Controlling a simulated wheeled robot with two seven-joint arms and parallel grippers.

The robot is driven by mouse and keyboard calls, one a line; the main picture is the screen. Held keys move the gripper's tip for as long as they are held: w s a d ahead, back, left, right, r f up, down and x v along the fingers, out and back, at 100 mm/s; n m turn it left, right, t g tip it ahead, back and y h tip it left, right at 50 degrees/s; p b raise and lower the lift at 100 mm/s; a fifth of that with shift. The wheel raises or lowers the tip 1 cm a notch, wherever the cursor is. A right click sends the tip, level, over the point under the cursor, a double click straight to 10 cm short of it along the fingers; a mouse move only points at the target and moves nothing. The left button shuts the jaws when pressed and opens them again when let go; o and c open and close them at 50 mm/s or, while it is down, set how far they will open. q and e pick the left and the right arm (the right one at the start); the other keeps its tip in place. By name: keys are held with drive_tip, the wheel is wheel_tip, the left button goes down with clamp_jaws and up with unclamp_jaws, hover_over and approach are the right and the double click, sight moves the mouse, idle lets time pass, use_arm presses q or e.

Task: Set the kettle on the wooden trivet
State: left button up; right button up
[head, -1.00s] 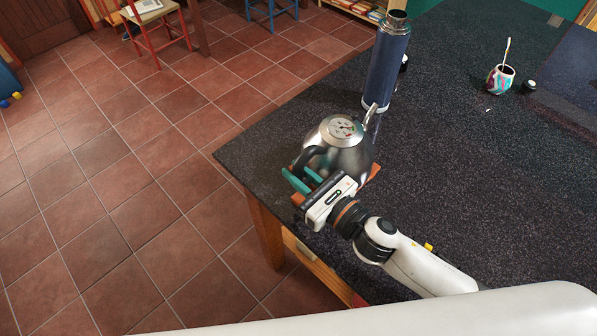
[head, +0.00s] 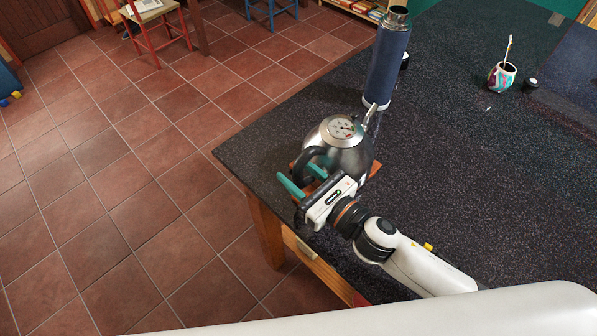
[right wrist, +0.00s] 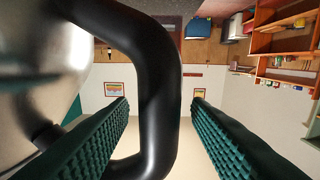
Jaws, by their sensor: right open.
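The steel kettle (head: 345,150) with a black handle and a dial on its lid stands upright on the wooden trivet (head: 375,170) near the table's left corner. The kettle hides most of the trivet. My right gripper (head: 303,187) is at the kettle's handle side, its teal fingers spread apart. In the right wrist view the black handle (right wrist: 160,90) passes between the two open fingers (right wrist: 160,125), with gaps showing beside it. The kettle's steel body (right wrist: 35,75) fills the left of that view. My left gripper is not in view.
A tall blue flask (head: 386,65) stands just behind the kettle. A colourful cup (head: 501,77) with a brush-like stick and a small black item (head: 530,85) are at the back right. The dark table (head: 460,170) is clear to the right; its edge is close at left.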

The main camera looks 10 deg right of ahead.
drive_tip(key=b+v, duration=0.5)
drive_tip(key=v, duration=0.7)
